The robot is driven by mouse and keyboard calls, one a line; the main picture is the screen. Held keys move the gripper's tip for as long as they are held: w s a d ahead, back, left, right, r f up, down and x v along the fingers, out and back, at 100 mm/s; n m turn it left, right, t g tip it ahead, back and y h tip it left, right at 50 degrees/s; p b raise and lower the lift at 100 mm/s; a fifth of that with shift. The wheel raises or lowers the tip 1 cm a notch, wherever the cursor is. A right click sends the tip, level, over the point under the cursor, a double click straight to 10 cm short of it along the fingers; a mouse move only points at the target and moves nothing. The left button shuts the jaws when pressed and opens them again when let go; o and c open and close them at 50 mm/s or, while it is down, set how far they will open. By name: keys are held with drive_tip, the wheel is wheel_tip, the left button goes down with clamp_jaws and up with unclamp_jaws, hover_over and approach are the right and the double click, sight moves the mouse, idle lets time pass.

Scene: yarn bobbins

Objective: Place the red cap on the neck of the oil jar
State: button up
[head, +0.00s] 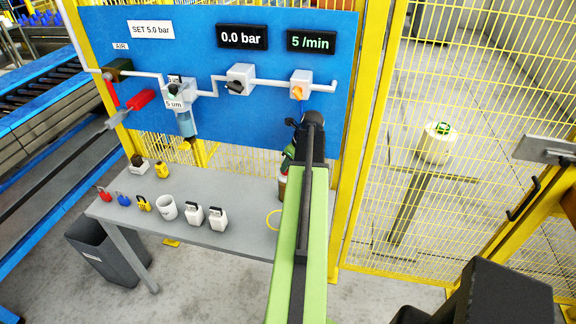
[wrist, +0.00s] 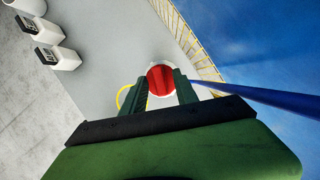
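The red cap (wrist: 160,80) shows in the wrist view as a round red disc between the two fingertips of my gripper (wrist: 161,84). The fingers stand on either side of it and appear to touch its edges. A pale rim shows just below the cap, probably the jar; I cannot tell the gap between them. In the head view my gripper (head: 288,163) is low over the back right of the grey table. The oil jar (head: 282,187) shows there as a small amber-brown piece beside my arm. My arm hides the rest of it.
The grey table (head: 190,180) carries a white mug (head: 166,208), two white padlock-like blocks (head: 205,216) and several small padlocks. A yellow ring (head: 273,220) lies near the jar. The blue panel (head: 220,110) stands behind, and a blue hose (wrist: 250,94) runs close to my gripper.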

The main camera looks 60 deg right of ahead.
drive_tip(key=p+v, duration=0.7)
drive_tip(key=shift+r, duration=0.4)
